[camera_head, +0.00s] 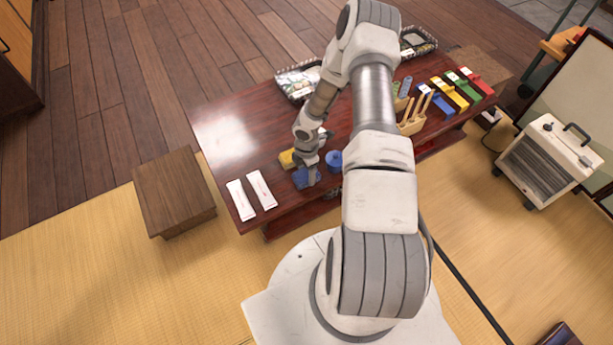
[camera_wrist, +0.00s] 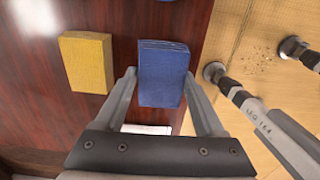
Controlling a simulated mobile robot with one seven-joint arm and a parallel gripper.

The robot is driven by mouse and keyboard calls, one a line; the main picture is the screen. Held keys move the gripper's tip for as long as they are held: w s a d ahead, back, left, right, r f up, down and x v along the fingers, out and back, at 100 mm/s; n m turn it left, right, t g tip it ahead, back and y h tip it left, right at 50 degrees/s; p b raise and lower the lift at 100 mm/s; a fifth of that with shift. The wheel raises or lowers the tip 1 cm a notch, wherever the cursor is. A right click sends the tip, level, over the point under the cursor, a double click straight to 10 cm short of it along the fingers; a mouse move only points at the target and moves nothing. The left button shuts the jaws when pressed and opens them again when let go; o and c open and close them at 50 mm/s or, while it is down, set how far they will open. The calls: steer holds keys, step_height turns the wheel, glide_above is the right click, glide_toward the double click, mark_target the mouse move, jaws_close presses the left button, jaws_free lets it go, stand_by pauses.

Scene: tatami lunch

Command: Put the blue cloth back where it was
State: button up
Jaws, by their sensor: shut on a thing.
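The blue cloth (camera_head: 300,178) is a folded, flat rectangular block near the front edge of the dark red table (camera_head: 222,120). In the wrist view the blue cloth (camera_wrist: 162,74) lies between the two fingers of my gripper (camera_wrist: 160,78), which are shut on its sides. In the head view my gripper (camera_head: 310,174) reaches down onto it. I cannot tell whether the cloth touches the table. A folded yellow cloth (camera_wrist: 87,62) lies apart to its left in the wrist view; it also shows in the head view (camera_head: 286,159), partly behind my arm.
Two white packets (camera_head: 251,194) lie at the table's left front. Wooden holders (camera_head: 412,120), coloured boxes (camera_head: 460,92) and trays (camera_head: 298,82) occupy the right and back.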

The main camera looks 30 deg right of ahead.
steer(key=shift+f, duration=0.85)
steer(key=shift+f, duration=0.15)
steer(key=o, duration=1.3)
